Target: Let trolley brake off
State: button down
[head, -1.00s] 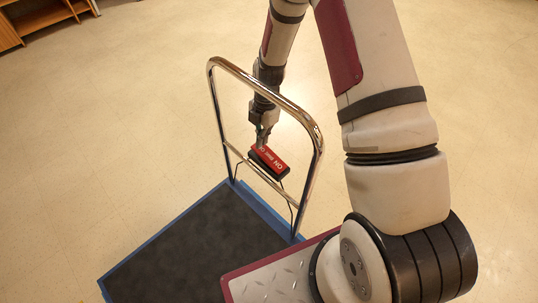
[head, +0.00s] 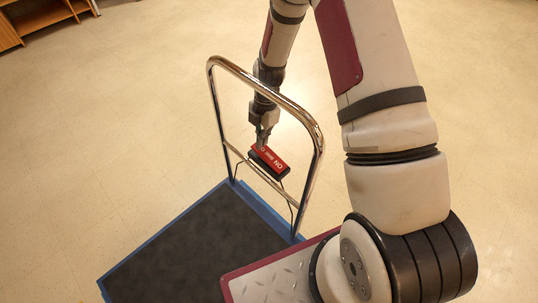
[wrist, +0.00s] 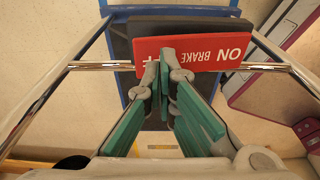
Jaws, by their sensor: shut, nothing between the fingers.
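The trolley has a dark deck (head: 190,255) with blue edges and a chrome push handle (head: 312,135). A red brake rocker (head: 272,161) in a black housing sits at the handle's crossbar. In the wrist view the rocker (wrist: 205,52) reads ON at the right and BRAKE in the middle; only part of the OFF lettering shows at the left. My gripper (head: 262,146) is shut and empty, pointing down at the OFF end. In the wrist view its fingertips (wrist: 164,62) cover most of that lettering. They are at or just above the rocker's face; I cannot tell if they press it.
The chrome crossbar (wrist: 100,65) runs to both sides of the rocker, and my arm reaches past the handle frame. Wooden shelving (head: 45,15) stands at the far upper left. The pale floor (head: 90,130) around the trolley is clear.

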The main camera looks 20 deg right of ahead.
jog(key=shift+f+b, duration=0.65)
jog(key=shift+f, duration=0.35)
dwell(0.4)
jog(key=shift+r, duration=0.1)
jog(key=shift+r+p, duration=2.15)
jog(key=shift+r, duration=1.35)
